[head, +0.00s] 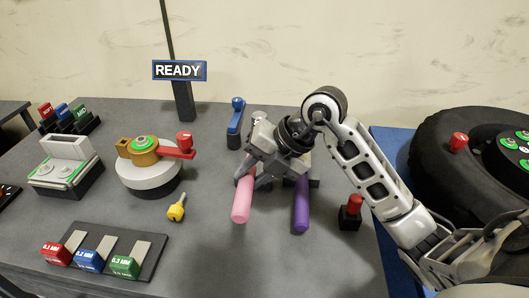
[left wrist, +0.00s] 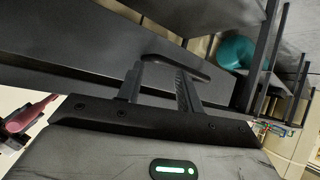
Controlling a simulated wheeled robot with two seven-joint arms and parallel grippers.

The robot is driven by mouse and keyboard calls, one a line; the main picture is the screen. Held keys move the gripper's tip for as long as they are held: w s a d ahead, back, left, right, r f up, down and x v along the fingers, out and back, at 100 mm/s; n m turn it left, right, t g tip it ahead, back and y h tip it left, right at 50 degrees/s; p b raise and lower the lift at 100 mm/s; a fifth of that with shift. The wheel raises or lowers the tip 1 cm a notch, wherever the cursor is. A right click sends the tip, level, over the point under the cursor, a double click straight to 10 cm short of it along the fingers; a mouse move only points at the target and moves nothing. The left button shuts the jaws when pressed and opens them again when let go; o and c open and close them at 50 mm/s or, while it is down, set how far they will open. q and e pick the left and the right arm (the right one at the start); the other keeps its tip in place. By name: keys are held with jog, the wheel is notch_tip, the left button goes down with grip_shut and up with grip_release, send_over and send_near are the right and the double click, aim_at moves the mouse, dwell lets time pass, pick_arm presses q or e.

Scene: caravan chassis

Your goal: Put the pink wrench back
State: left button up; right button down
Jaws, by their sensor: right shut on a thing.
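The pink wrench (head: 242,200) shows as a thick pink handle pointing toward the front of the table in the head view. My right gripper (head: 257,175) is shut on its upper end, which the jaws and wrist hide. I cannot tell whether the wrench touches the table or a holder. A purple-handled tool (head: 301,205) lies just to its right, its upper end partly behind my right arm. My left gripper (left wrist: 160,82) shows only in the left wrist view, with its fingers apart and nothing between them.
A blue-handled tool (head: 236,120) stands behind the wrench. A yellow key (head: 177,208) and a round turntable (head: 151,176) with a red lever are to the left. A red-topped switch (head: 351,210) stands at right, near a large tyre (head: 432,160). The front middle table is clear.

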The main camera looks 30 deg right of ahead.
jog(key=shift+w+d+r, duration=0.1)
jog(key=shift+w+d, duration=0.15)
jog(key=shift+w, duration=0.25)
jog(key=shift+w+d+r, duration=0.1)
jog(key=shift+w+d, duration=0.15)
jog(key=shift+w, duration=0.25)
jog(key=shift+w+d+f, duration=0.1)
jog(key=shift+w+f, duration=0.05)
jog(key=shift+w, duration=0.05)
pick_arm(q)
jog(key=shift+s+a+f, duration=0.15)
jog(key=shift+s+f, duration=0.2)
jog(key=shift+s, duration=0.05)
pick_arm(e)
jog(key=shift+s, duration=0.1)
